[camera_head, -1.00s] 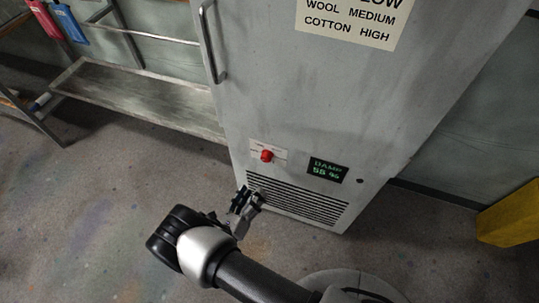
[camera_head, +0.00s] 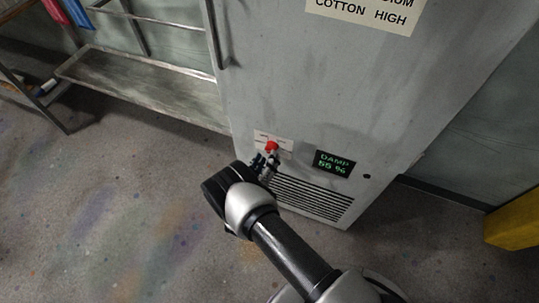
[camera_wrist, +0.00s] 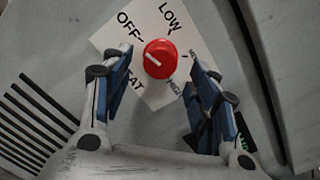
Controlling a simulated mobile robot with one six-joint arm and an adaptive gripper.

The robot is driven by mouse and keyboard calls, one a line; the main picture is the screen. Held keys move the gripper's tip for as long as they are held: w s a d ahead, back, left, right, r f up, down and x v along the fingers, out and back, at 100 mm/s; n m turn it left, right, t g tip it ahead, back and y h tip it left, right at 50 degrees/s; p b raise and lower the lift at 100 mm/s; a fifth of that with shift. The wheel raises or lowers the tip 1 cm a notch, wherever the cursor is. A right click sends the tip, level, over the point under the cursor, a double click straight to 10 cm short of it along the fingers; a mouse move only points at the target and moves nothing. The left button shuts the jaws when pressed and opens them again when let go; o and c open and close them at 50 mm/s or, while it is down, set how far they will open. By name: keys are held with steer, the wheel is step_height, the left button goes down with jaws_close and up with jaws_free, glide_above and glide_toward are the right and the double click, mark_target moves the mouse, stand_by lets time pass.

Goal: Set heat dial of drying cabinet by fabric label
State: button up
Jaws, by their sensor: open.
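The red heat dial (camera_head: 271,146) is low on the front of the grey drying cabinet (camera_head: 290,90). In the wrist view the dial (camera_wrist: 165,54) sits on a white plate marked OFF, LOW and HIGH, with another mark partly hidden by a finger. Its white pointer line slants up-left, toward OFF. My gripper (camera_wrist: 161,68) is open, one finger on each side of the dial; I cannot tell whether they touch it. In the head view my gripper (camera_head: 265,166) is just below the dial. The fabric label (camera_head: 366,12) is cut off at the top; "COTTON HIGH" is readable.
A green display (camera_head: 335,164) reads "DAMP 55 %", right of the dial. A vent grille (camera_head: 310,198) lies below. A metal rack (camera_head: 150,90) stands at left, a yellow object (camera_head: 514,220) at right. The floor at lower left is clear.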

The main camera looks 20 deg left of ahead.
mark_target(271, 148)
steer(key=shift+w+b, duration=0.3)
steer(key=shift+w, duration=1.35)
steer(key=c, duration=1.1)
